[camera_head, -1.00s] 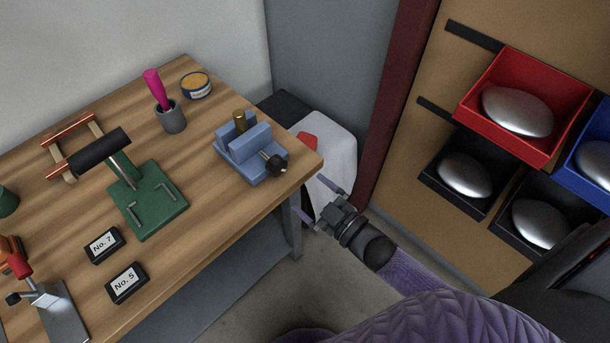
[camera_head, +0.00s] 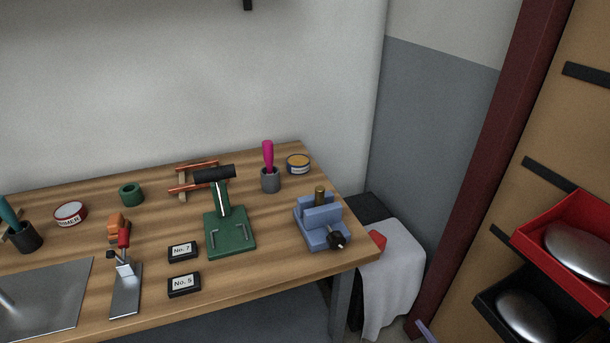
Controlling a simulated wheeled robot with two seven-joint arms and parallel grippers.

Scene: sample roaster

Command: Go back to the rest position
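Only a small purple tip of my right gripper (camera_head: 426,331) shows at the bottom edge, right of the workbench (camera_head: 240,282) and below the white cloth. The rest of that gripper and its arm are out of the picture, so its opening is hidden. My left gripper is not in view.
The bench carries a green press (camera_head: 230,232), a blue vise (camera_head: 320,226), a grey cup (camera_head: 270,180) with a magenta-handled tool, and label blocks (camera_head: 183,251). A white cloth (camera_head: 395,270) hangs beside the bench. Red (camera_head: 580,270) and black bins are on the right-hand board.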

